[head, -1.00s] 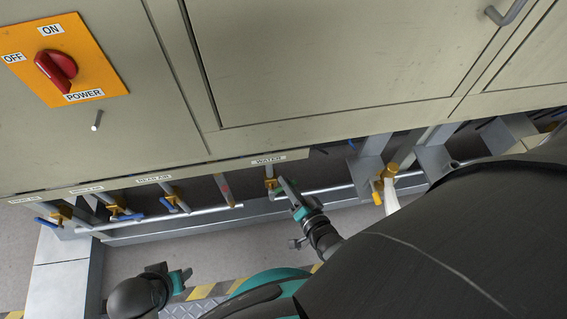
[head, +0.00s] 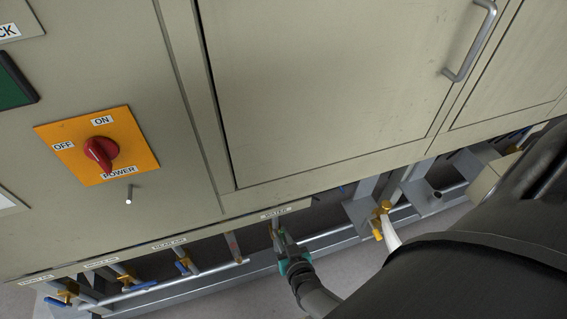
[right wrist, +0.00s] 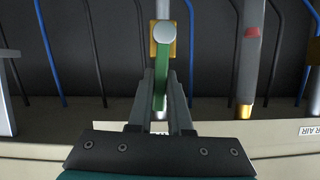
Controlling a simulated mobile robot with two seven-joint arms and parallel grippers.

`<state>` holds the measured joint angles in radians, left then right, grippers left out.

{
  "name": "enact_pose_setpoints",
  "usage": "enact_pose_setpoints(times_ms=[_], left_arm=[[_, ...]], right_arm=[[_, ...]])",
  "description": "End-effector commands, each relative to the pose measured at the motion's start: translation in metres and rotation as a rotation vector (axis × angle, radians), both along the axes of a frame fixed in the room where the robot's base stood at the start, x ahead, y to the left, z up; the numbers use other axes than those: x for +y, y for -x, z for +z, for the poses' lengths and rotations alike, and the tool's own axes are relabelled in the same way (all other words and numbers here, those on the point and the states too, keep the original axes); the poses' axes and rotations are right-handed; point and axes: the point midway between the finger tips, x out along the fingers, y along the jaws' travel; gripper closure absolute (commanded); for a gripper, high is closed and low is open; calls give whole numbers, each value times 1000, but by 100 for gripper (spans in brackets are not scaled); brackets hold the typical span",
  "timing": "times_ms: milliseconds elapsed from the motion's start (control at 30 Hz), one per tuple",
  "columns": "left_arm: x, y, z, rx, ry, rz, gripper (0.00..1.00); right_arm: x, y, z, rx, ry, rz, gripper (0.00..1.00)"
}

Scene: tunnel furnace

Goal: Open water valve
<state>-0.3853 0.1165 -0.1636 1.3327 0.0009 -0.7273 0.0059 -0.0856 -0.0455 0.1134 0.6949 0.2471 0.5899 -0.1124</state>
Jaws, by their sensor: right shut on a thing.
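The water valve sits on a pipe under the cabinet's lower edge, below the WATER label (head: 276,212). In the right wrist view it has a brass-yellow body (right wrist: 154,48) and a green lever handle (right wrist: 162,75), which points along the pipe. My right gripper (head: 280,238) is at this valve and mostly hides it in the head view. In the right wrist view its two fingers (right wrist: 162,88) are shut on the green handle, one on each side. My left gripper is not in view.
Other valves with blue handles (head: 183,267) hang in a row to the left. A yellow valve (head: 379,222) on a pale pipe is to the right. The cabinet front above has a red power knob (head: 101,153) and a metal door handle (head: 470,42). Dark and blue hoses run behind the valve.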

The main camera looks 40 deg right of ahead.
Motion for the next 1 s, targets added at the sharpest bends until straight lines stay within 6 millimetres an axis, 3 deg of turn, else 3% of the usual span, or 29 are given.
enact_pose_setpoints(times_ms=[733, 767, 1000], left_arm=[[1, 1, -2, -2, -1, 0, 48], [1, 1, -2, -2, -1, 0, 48], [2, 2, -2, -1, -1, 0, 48]], right_arm=[[7, -2, -1, 26, 82, 4, 100], [7, -2, -1, 26, 82, 4, 79], [5, -2, 0, 25, 82, 2, 52]])
